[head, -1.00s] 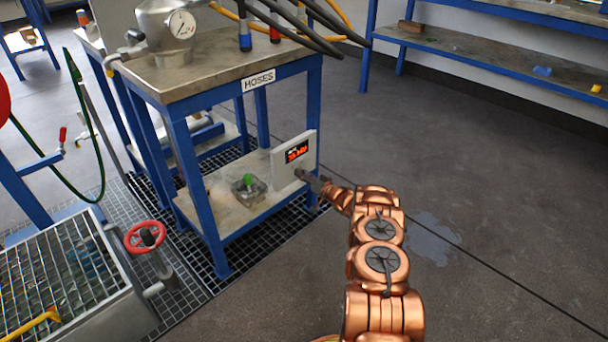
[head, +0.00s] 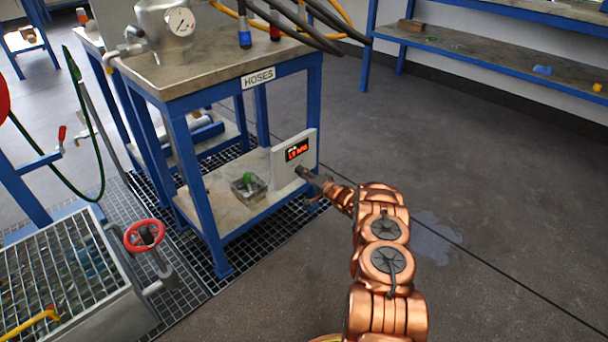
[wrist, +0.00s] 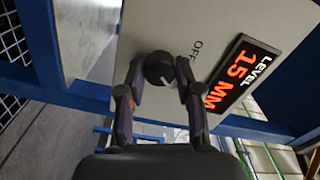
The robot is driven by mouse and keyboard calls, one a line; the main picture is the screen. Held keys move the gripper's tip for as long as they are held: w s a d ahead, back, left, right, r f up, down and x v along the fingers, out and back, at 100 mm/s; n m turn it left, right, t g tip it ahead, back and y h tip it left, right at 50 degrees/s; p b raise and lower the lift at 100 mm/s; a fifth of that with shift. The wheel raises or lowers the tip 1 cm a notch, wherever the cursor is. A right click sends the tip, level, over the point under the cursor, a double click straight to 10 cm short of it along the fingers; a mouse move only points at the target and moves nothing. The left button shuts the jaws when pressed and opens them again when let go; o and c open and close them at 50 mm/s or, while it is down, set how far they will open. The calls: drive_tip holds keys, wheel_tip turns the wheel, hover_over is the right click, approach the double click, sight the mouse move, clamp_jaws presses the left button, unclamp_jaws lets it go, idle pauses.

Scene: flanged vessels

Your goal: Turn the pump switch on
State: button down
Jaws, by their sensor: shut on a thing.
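The pump switch is a round dark knob (wrist: 158,68) with a white mark, on a pale upright panel (wrist: 140,28). The word OFF is printed beside the knob. In the head view the panel (head: 283,173) stands on the lower shelf of the blue table. My gripper (head: 309,176) reaches its face from the right and hides most of the knob.
A blue table leg (head: 314,100) rises beside the panel. Hoses (head: 325,40) hang over the tabletop. The floor (head: 490,180) to the right is open.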

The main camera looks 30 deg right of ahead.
drive_tip(key=shift+d, duration=0.1)
idle(0.4)
drive_tip(key=c, duration=0.8)
unclamp_jaws()
drive_tip(key=shift+o, duration=0.2)
drive_tip(key=v, duration=1.2)
